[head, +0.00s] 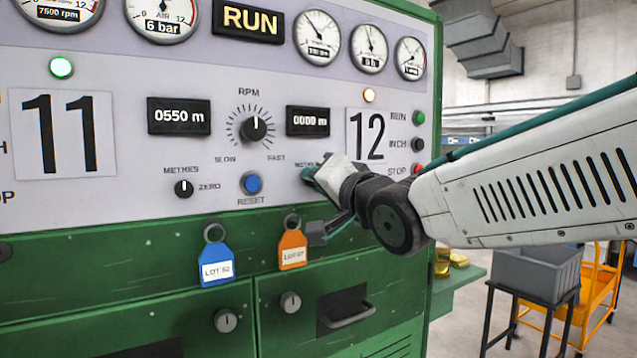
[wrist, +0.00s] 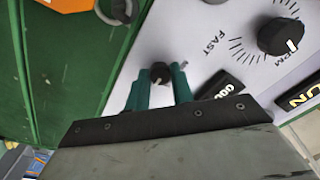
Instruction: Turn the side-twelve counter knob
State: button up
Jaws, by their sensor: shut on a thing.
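The side-twelve counter knob (wrist: 160,74) is a small black knob with a pale pointer mark. In the wrist view it sits between the two teal fingers of my gripper (wrist: 160,86), which is shut on it. In the head view my gripper (head: 318,176) reaches the panel below the side-twelve counter (head: 308,121), which reads 0000 m; the gripper hides the knob there. The large number 12 (head: 367,135) is right of that counter. The side-eleven counter (head: 179,116) reads 0550 m, with its own small knob (head: 184,188) below it.
The RPM knob (head: 254,129) and blue reset button (head: 252,184) lie left of my gripper. Green, black and red buttons, including RUN (head: 418,117), are at the right edge. An orange tag (head: 292,250) and blue tag (head: 216,264) hang below the panel.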

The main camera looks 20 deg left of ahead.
dwell(0.3)
jog(key=o, duration=1)
jog(key=v, duration=0.7)
jog(key=shift+s+d+f, duration=0.1)
jog(key=shift+s+d, duration=0.15)
jog(key=shift+d, duration=0.05)
